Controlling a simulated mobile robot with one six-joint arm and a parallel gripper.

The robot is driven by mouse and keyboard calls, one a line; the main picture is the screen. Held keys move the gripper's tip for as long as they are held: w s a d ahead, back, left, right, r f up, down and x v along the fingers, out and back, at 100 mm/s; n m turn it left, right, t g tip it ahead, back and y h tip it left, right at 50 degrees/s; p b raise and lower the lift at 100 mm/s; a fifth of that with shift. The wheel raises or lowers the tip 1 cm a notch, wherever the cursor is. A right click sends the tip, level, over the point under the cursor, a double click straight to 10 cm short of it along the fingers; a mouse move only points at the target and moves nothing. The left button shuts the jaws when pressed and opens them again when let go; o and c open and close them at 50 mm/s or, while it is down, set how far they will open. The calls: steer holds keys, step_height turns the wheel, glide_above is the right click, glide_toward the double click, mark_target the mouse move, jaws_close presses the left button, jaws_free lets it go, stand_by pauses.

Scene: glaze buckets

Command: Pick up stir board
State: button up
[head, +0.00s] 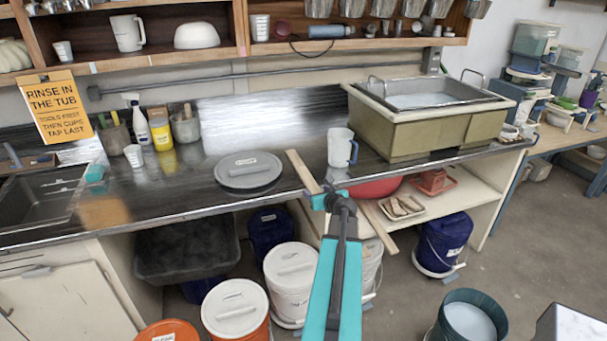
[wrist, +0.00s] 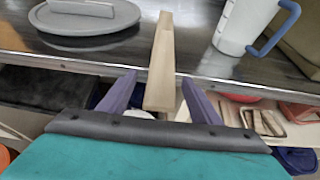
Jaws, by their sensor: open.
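The stir board (head: 301,170) is a flat pale wooden stick. It lies on the dark counter between the grey lid and the white mug, with its near end sticking out past the counter's front edge. In the wrist view the board (wrist: 162,58) points toward me, and its near end shows between the two purple fingers. My gripper (head: 328,188) is at the counter's front edge by that end. Its fingers (wrist: 158,84) are open, one on each side of the board, with gaps visible. In the head view my gripper partly hides the near end.
A round grey lid (head: 248,170) lies left of the board, and a white mug with a blue handle (head: 340,148) stands right. A tub (head: 430,120) stands farther right. Below are a shelf with a red bowl (head: 377,187) and white-lidded buckets (head: 291,268).

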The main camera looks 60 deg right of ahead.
steer(key=shift+d, duration=0.1)
steer(key=shift+c, duration=0.5)
steer(key=c, duration=1.3)
steer(key=shift+r, duration=0.1)
